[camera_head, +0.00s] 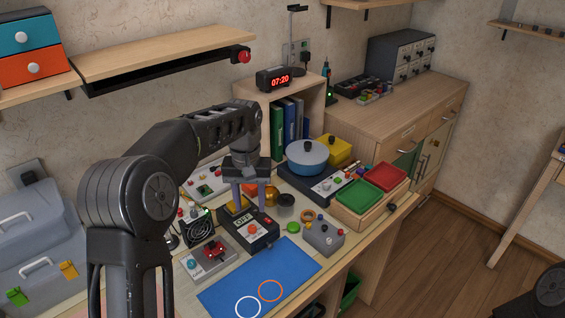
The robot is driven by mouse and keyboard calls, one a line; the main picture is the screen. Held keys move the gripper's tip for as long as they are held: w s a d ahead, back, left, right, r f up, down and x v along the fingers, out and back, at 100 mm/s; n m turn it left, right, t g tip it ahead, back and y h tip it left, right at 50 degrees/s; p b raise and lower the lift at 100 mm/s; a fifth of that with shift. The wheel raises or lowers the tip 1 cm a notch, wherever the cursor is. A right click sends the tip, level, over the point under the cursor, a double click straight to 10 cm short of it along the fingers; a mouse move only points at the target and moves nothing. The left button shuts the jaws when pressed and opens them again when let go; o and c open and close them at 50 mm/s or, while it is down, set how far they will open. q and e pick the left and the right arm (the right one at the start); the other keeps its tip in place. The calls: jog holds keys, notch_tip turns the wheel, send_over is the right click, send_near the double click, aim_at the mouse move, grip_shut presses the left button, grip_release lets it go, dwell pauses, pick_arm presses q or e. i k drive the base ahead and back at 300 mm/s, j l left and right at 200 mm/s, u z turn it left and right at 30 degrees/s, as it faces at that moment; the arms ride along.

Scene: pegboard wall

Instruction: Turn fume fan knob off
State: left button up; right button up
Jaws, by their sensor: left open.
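My left arm comes in from the left and reaches over the workbench. My left gripper (249,203) points down with its two fingers apart and nothing seen between them. I cannot tell for sure which knob belongs to the fan. My right gripper does not show.
A grey box with a red part (210,254) and a grey button box (323,236) stand close by. A blue pot (310,157) and red and green trays (387,177) are to the right. A shelf (165,57) hangs above.

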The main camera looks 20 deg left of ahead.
aim_at(193, 213)
jog(key=k+l, duration=0.65)
jog(key=k, duration=0.25)
